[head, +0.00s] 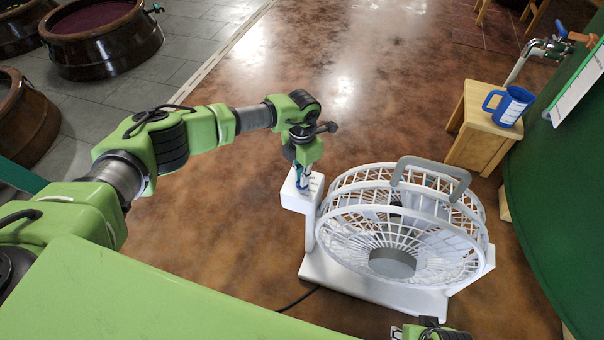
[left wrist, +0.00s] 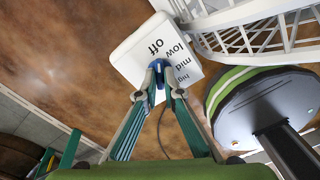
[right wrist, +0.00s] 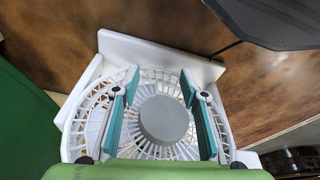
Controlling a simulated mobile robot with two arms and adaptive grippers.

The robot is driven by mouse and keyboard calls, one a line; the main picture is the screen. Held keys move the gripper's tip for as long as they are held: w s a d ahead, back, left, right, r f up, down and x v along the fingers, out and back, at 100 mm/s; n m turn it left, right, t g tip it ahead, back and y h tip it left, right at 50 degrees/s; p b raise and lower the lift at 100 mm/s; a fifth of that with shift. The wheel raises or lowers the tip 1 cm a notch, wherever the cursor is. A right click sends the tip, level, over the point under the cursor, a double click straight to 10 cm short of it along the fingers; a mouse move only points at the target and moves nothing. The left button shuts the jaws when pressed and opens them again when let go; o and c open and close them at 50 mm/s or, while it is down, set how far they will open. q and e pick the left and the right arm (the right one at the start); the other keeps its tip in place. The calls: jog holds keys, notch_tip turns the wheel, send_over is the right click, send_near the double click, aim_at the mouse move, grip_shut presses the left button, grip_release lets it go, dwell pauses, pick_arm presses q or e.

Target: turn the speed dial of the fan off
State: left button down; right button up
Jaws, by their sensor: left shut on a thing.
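The white fan (head: 395,262) stands on the floor, with a white control box (head: 290,196) on a post at its left. In the left wrist view the box top (left wrist: 138,48) carries the labels off, low, mid and high. My left gripper (head: 303,180) points down onto the box. It also shows in the left wrist view (left wrist: 158,72), with its fingertips shut on the small blue speed dial (left wrist: 158,66). The fingers hide much of the dial, so I cannot tell its setting. My right gripper (right wrist: 160,85) is open and empty, above the fan's grille (right wrist: 150,85).
A grey handle (head: 432,172) arches over the fan. A wooden stool (head: 482,130) with a blue measuring jug (head: 508,106) stands behind it at the right, near a tap (head: 545,47). A green curved wall lies at the right.

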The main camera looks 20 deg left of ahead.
pick_arm(q)
jog(key=shift+n, duration=0.3)
pick_arm(e)
jog(key=shift+f, duration=0.5)
pick_arm(q)
jog(key=c, duration=2.2)
grip_release()
pick_arm(e)
jog(key=shift+s, duration=0.1)
pick_arm(q)
notch_tip(320, 180, up, 12)
